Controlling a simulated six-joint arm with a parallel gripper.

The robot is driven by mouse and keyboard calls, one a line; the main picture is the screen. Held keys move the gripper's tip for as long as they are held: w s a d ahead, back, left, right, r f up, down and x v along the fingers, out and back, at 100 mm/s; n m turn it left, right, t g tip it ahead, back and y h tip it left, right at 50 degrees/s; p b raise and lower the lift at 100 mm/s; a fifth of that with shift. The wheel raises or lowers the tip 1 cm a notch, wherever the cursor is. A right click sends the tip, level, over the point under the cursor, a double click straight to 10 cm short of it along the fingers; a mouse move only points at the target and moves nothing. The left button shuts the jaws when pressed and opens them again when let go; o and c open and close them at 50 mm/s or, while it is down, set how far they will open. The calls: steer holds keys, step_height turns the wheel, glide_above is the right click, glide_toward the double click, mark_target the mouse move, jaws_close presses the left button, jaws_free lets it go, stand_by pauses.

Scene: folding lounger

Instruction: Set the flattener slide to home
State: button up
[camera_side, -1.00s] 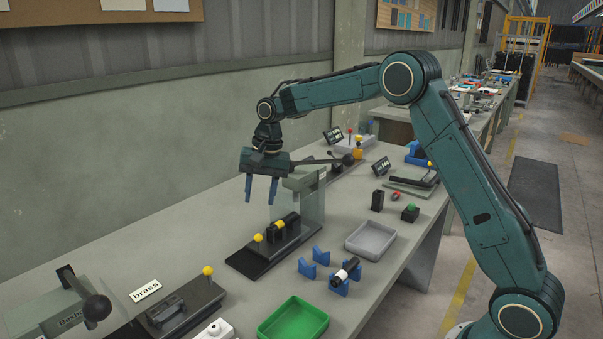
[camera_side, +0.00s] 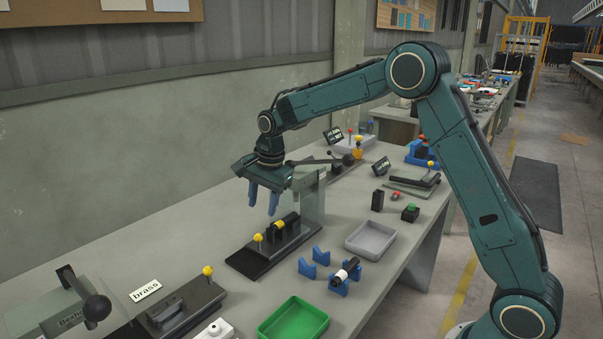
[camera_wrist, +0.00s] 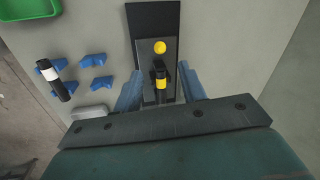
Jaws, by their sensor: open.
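A black piece with a yellow band (camera_side: 279,226) sits on the slide behind the knob. My gripper (camera_side: 263,204) is open and empty above the flattener. In the wrist view its blue fingers (camera_wrist: 160,77) straddle the banded piece from above, apart from the knob.
Blue V-shaped rests (camera_side: 321,256), one pair bearing a black cylinder (camera_side: 346,270), stand to the right. A green tray (camera_side: 293,320) and a grey tray (camera_side: 371,241) lie near the front edge. Another fixture with a yellow knob (camera_side: 208,271) is at left.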

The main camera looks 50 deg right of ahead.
mark_target(258, 235)
steer(key=f, duration=0.4)
steer(key=w+f, duration=0.1)
steer(key=f, duration=0.3)
steer(key=w+f, duration=0.1)
steer(key=f, duration=0.3)
steer(key=shift+w+a, duration=0.15)
steer(key=shift+a, duration=0.05)
jaws_close()
